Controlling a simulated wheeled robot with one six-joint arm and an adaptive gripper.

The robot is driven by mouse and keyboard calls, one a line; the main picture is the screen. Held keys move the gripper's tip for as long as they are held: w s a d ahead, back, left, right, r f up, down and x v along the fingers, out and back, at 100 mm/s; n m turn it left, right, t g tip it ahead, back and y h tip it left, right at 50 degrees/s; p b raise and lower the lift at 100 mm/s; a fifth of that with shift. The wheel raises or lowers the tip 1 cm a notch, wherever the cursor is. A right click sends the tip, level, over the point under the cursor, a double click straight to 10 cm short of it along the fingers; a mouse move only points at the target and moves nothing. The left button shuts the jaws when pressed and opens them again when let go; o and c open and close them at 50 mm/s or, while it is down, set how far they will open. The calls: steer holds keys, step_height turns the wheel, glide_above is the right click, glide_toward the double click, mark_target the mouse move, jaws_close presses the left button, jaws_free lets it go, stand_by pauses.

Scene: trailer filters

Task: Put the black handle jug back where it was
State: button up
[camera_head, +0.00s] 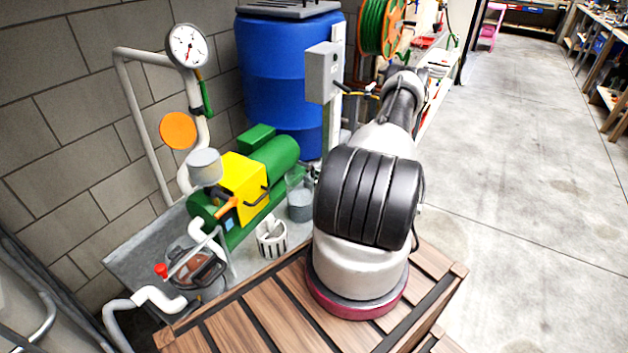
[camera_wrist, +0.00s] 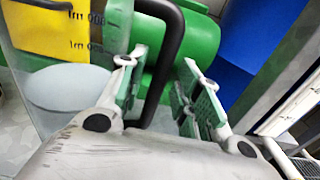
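The clear jug with a black handle stands on the grey metal tray in the head view (camera_head: 299,207), beside the green and yellow pump. It holds something grey. In the wrist view the jug (camera_wrist: 62,62) fills the left side, with printed volume marks. Its black handle (camera_wrist: 172,55) runs between the green-padded fingers of my gripper (camera_wrist: 165,88). The fingers are apart, with gaps visible on both sides of the handle, so my gripper looks open around it. In the head view my arm hides the gripper and the jug's right side.
The pump (camera_head: 243,180) stands left of the jug, and a white slotted holder (camera_head: 270,238) is in front. A blue barrel (camera_head: 285,85) and a grey box (camera_head: 323,72) are behind. White pipes with a gauge (camera_head: 187,46) rise at left. Open floor (camera_head: 520,160) lies right.

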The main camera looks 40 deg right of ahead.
steer(key=shift+r, duration=0.1)
steer(key=v, duration=1.1)
steer(key=w+a+r+n+g+y, duration=0.1)
steer(key=a+r+n+g+y, duration=0.1)
steer(key=a+r+n+g, duration=0.45)
steer(key=a+r+n+g+y, duration=0.2)
steer(key=a+r+n, duration=0.15)
steer(key=r, duration=0.65)
steer(key=w+a+r+n+g+y, duration=0.1)
steer(key=a+r+n+g+y, duration=0.1)
steer(key=a+r+n+g, duration=0.5)
steer(key=s+a+r+n+t+h, duration=0.1)
steer(key=s+a+r+n+h, duration=0.1)
steer(key=s+r+n+h, duration=0.4)
steer(key=s+a+r+n+t+h, duration=0.2)
steer(key=s+r+n+h, duration=0.3)
steer(key=r, duration=1)
steer(key=shift+s+a+n+h, duration=0.4)
steer(key=shift+s+a+n, duration=0.2)
steer(key=shift+s+n, duration=1.2)
steer(key=shift+w+r+n, duration=0.15)
steer(key=shift+w+n, duration=0.15)
